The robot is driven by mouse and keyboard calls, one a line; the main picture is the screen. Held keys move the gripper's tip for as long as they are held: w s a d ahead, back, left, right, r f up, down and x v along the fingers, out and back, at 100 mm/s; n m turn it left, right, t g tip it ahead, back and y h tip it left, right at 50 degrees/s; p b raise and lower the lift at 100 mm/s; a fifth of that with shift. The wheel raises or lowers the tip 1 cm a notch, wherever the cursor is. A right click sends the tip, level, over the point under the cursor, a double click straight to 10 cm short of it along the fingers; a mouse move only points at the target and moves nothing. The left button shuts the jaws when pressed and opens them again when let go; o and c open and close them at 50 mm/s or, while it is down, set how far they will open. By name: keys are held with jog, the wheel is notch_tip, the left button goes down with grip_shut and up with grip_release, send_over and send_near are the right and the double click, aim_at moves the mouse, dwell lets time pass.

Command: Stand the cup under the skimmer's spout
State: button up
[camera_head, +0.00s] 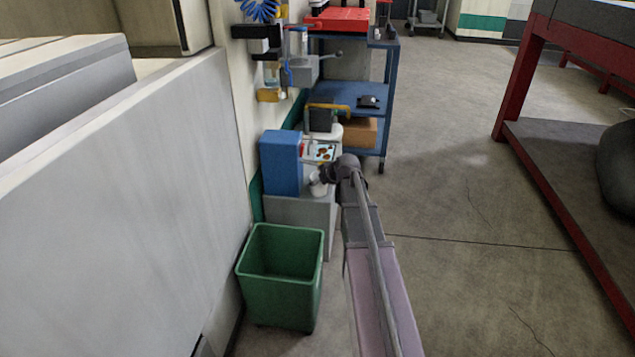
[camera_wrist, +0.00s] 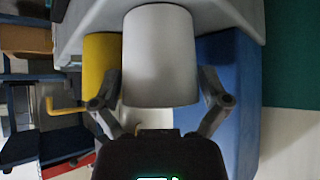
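My gripper (camera_head: 326,176) is low over the grey cabinet top in the head view. In the wrist view my gripper (camera_wrist: 160,88) has a finger against each side of a plain white cup (camera_wrist: 160,50). The cup (camera_head: 318,188) shows small and pale below the gripper in the head view; whether it rests on the grey top cannot be told. A blue box (camera_head: 281,162) stands to its left, and fills the right of the wrist view. A yellow cylinder (camera_wrist: 101,65) is partly hidden behind the cup. I cannot clearly make out the skimmer's spout.
The cabinet (camera_head: 300,212) also bears a tray of small items (camera_head: 320,151). A green bin (camera_head: 283,280) stands in front. A blue shelf cart (camera_head: 350,95) is behind. A red-framed bench (camera_head: 522,80) is at the right, with open floor between.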

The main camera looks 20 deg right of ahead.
jog(key=shift+r, duration=0.15)
dwell(0.3)
jog(key=shift+s+r+p, duration=0.1)
jog(key=shift+r+p, duration=0.1)
jog(key=shift+p, duration=0.1)
jog(key=p+v, duration=0.8)
jog(key=v, duration=0.3)
jog(key=shift+s+r, duration=0.15)
jog(key=shift+s, duration=0.15)
jog(key=s+a+f+m+g+h, duration=0.1)
jog(key=s+a+g, duration=0.3)
jog(key=s+a, duration=0.4)
jog(key=s+a+f+m+g, duration=0.1)
jog(key=s+a+f+g, duration=0.3)
jog(key=s+a, duration=0.5)
jog(key=a, duration=0.8)
jog(key=shift+s+f+g+h, duration=0.3)
jog(key=shift+g+h, duration=0.1)
dwell(0.9)
